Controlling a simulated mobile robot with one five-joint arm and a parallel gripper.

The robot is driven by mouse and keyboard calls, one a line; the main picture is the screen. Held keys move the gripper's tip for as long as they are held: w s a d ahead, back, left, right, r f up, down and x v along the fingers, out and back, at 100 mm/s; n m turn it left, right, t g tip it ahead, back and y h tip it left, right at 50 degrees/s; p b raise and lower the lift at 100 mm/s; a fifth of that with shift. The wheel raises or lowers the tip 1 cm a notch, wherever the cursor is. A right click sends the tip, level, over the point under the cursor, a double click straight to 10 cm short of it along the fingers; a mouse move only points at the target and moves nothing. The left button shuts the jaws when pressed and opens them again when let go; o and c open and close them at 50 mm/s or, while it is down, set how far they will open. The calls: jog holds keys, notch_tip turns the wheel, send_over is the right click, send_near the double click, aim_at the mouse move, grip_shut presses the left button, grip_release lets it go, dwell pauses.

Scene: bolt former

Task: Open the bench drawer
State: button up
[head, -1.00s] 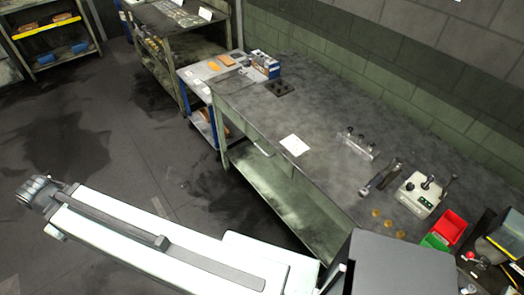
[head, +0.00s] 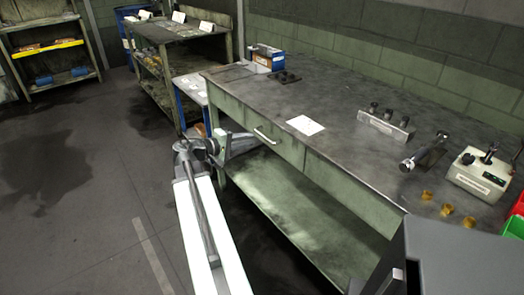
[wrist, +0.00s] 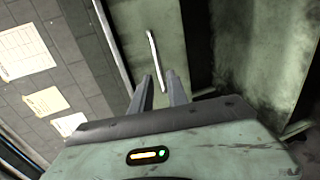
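The bench drawer (head: 286,147) is a green front panel under the dark bench top, and it looks shut, flush with the bench frame. Its pale bar handle (head: 265,136) shows right of my gripper (head: 240,143) in the head view. In the wrist view the handle (wrist: 152,55) runs up and away just beyond my gripper's fingertips (wrist: 159,84). The two fingers stand apart, and the near end of the handle shows between them. I see no clear contact, and the remaining distance is hard to tell.
The bench top (head: 340,95) carries a white sheet (head: 305,125), a block with dark knobs (head: 386,125) and a control box (head: 482,172). A lower shelf (head: 290,215) lies beneath the drawer. A blue cart (head: 190,95) stands at the left end. Open floor (head: 80,200) lies left.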

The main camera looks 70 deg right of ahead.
aim_at(262, 136)
jog(key=b+x, duration=0.1)
jog(key=x, duration=0.6)
jog(key=shift+s+d, duration=0.2)
jog(key=shift+d, duration=0.1)
grip_shut()
dwell(1.1)
